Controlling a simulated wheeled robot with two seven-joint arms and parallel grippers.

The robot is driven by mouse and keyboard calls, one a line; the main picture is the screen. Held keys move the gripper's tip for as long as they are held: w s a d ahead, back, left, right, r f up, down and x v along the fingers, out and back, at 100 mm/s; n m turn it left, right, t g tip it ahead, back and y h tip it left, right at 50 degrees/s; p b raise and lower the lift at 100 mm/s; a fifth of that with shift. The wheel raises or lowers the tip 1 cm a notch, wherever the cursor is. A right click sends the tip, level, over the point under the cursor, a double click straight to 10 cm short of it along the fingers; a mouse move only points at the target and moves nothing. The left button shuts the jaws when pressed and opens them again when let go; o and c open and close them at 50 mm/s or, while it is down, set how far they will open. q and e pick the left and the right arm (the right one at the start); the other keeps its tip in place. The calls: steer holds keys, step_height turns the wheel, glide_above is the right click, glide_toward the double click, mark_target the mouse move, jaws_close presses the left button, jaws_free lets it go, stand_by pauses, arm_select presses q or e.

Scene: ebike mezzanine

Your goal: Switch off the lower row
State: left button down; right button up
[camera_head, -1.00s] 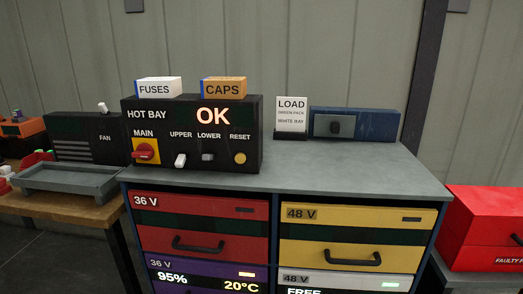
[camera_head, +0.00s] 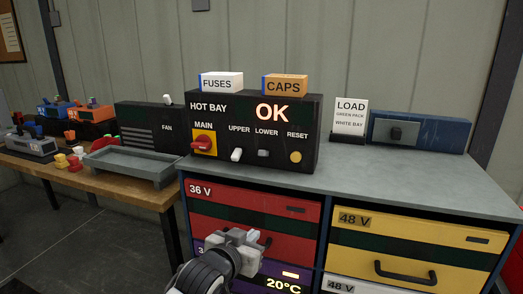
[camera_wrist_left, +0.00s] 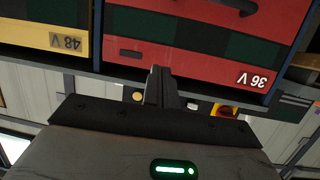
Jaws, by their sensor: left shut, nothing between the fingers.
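The black HOT BAY panel (camera_head: 225,108) stands on the cabinet top with a lit OK sign. Under its LOWER label is a small grey switch (camera_head: 263,153). Left of it, under UPPER, is a white switch (camera_head: 236,155). My left gripper (camera_head: 245,237) is in front of the red 36 V drawer, below the panel and apart from the switches. In the left wrist view, which is upside down, its fingers (camera_wrist_left: 161,86) are shut and empty. The white switch (camera_wrist_left: 192,104) shows beside them; the LOWER switch is not clearly seen there. My right gripper is not in view.
The panel also holds a red MAIN knob (camera_head: 203,143) and a yellow RESET button (camera_head: 295,157). FUSES (camera_head: 221,82) and CAPS (camera_head: 285,85) boxes sit on top. A grey tray (camera_head: 132,166) is at left. The cabinet top (camera_head: 400,178) is clear at right front.

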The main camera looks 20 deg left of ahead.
arm_select(q)
steer(key=w+a+r+t, duration=0.1)
steer(key=w+r, duration=0.1)
steer(key=r, duration=0.4)
steer(key=w+r+n+t, duration=0.1)
steer(key=w+r, duration=0.2)
steer(key=r, duration=0.4)
steer(key=w+a+r+y, duration=0.1)
steer(key=w+r, duration=0.1)
steer(key=r, duration=0.4)
steer(key=shift+w+a+r+t, duration=0.25)
steer(key=shift+w+a+t, duration=0.1)
steer(key=shift+w+t, duration=0.05)
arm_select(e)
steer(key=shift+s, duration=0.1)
arm_select(q)
steer(key=p, duration=0.1)
glide_above(264, 153)
steer(key=shift+w+a+f, duration=0.1)
steer(key=shift+a, duration=0.15)
steer(key=f, duration=0.3)
steer(key=shift+s+p, duration=0.2)
steer(key=shift+p, duration=0.2)
steer(key=shift+s+f, duration=0.2)
steer(key=shift+f, duration=0.3)
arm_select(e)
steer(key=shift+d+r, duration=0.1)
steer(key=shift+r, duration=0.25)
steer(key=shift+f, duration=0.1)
